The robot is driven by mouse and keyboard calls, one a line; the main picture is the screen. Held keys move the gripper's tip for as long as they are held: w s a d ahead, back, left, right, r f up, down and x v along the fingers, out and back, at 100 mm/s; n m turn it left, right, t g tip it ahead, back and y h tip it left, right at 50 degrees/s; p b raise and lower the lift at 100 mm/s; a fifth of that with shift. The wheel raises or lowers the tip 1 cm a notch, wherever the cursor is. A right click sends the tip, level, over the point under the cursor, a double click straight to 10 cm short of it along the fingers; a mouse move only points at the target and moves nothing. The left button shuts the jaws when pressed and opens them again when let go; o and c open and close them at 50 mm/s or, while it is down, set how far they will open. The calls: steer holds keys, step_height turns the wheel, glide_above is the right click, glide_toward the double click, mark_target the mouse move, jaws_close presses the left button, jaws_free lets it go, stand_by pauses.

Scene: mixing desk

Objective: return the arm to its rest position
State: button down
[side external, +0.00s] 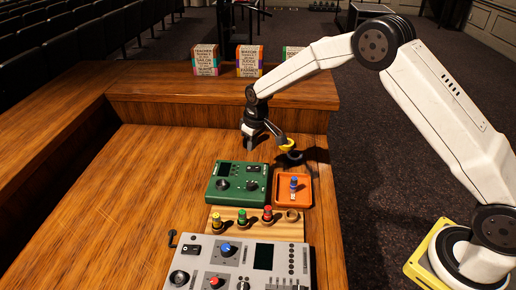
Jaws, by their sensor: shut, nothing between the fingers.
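My gripper (289,149) hangs over the far part of the wooden desk, behind the green box and the orange tray. It is shut with nothing held, and its yellow and dark tips are small in the picture. My white arm reaches to it from the right, bent high at the elbow. The gripper looks clear of the things on the desk, though its exact height is hard to tell.
The orange tray (307,200) holds a blue-topped peg (293,184). Left of it sits a green control box (211,190). A wooden rack (229,229) holds yellow, green and red pegs. A grey mixing console (208,257) is in front. Three cards stand on the back ledge. The desk's left is clear.

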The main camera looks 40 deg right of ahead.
steer(key=s+d+r+m, duration=0.1)
steer(key=s+r, duration=0.2)
steer(key=s, duration=1.1)
steer(key=s+d+r+m, duration=0.1)
steer(key=s+d+r, duration=0.1)
steer(key=s, duration=1.3)
steer(key=shift+d+r+m+t, duration=0.2)
steer(key=shift+r+m+t, duration=0.2)
steer(key=shift+r, duration=0.5)
